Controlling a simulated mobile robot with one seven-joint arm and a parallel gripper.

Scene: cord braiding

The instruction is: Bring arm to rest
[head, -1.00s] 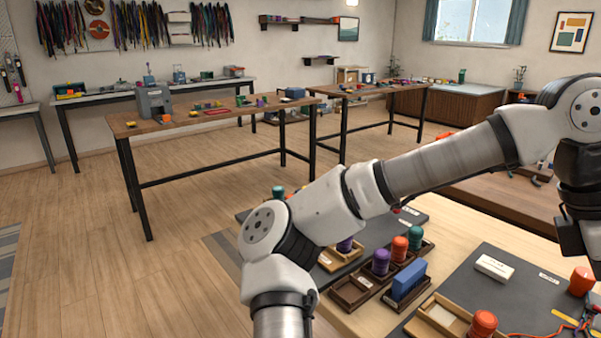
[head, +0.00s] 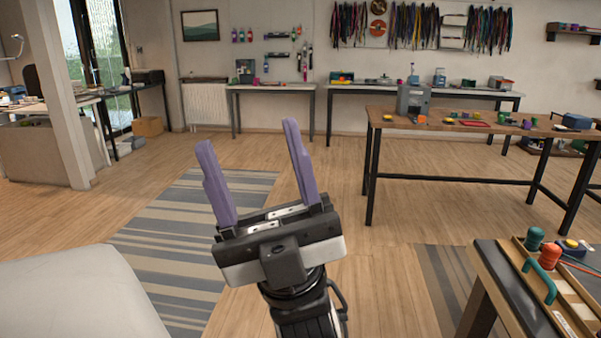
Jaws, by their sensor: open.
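My gripper (head: 248,140) is in the middle of the head view, pointing up and away over the open floor. Its two purple fingers stand well apart with nothing between them. It is clear of every table. Part of my arm shows below it, at the bottom edge of the picture. The rest of the arm is out of view.
The worktable (head: 530,305) with a tray of green and red spools is at the lower right. A wooden bench (head: 470,130) stands farther back on the right. A striped rug (head: 165,245) lies on the floor at left. Much of the wooden floor is free.

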